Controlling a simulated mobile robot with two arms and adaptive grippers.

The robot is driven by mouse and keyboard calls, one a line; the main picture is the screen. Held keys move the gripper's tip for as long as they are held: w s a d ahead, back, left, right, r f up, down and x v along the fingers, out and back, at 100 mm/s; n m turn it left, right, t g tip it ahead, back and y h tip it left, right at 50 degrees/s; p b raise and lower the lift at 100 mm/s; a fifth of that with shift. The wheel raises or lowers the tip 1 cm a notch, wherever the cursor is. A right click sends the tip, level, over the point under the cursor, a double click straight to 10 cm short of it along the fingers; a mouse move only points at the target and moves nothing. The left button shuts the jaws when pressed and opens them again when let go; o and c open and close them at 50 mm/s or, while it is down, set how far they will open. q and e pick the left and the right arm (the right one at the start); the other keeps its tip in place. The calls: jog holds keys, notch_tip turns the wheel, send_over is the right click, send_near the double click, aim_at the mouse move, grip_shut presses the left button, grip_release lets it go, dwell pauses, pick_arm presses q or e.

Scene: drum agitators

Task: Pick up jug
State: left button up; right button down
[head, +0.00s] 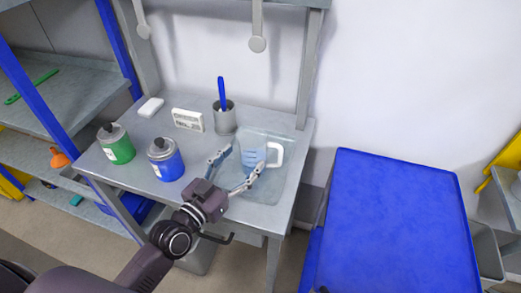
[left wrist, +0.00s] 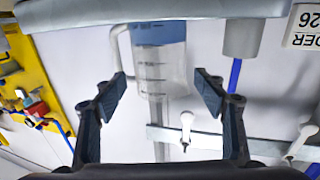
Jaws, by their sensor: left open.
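The jug (head: 251,157) is a clear measuring jug with dark graduation marks, a blue part and a pale handle. It stands on the right part of the grey workbench (head: 146,178), its handle pointing right in the head view. My left gripper (head: 240,164) is open and empty in front of the jug. Its fingers are spread toward either side of it. In the left wrist view the jug (left wrist: 160,67) appears upside down between the two fingers of my left gripper (left wrist: 162,88). I cannot tell whether either finger touches it. My right gripper is not in view.
A grey cup (head: 224,118) with a blue-handled tool stands behind the jug. A blue-labelled can (head: 166,163) and a green-labelled can (head: 116,146) stand left of my gripper. A blue surface (head: 390,220) is at right.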

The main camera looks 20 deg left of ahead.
aim_at(261, 138)
pick_arm(q)
jog(key=x, duration=0.1)
jog(key=p+x, duration=0.1)
jog(key=shift+w+d+r, duration=0.1)
jog(key=shift+w+r, duration=0.2)
jog(key=shift+w, duration=0.1)
jog(key=shift+f+p+x, duration=0.2)
jog(key=shift+p+x, duration=0.15)
jog(key=shift+x, duration=0.9)
jog(key=shift+w+d, duration=0.15)
jog(key=shift+w, duration=0.25)
jog(key=shift+c, duration=0.9)
jog(key=c, duration=1)
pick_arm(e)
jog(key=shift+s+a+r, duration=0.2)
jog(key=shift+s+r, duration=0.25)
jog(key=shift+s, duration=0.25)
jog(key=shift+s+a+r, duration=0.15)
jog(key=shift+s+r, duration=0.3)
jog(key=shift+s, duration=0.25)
